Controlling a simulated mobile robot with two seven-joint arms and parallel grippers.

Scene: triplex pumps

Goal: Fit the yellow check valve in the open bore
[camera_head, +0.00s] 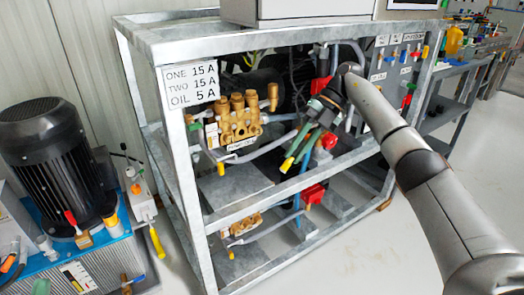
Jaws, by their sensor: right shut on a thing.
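My right gripper (296,150) hangs inside the metal frame, right of the brass pump (240,124), its fingers pointing down and left. It is shut on a small yellow piece (287,164) at the fingertips, which looks like the yellow check valve. The piece is apart from the brass pump in the picture, lower and to its right. The pump has several upright brass caps on top. The open bore is too small to make out. My left gripper is not in view.
A galvanized frame (290,197) surrounds the pumps, with posts and rails close to my right arm. A second brass pump (240,224) sits on the lower level. A black motor (50,150) stands at left. A tool panel (396,62) and bench are at right. The right floor is clear.

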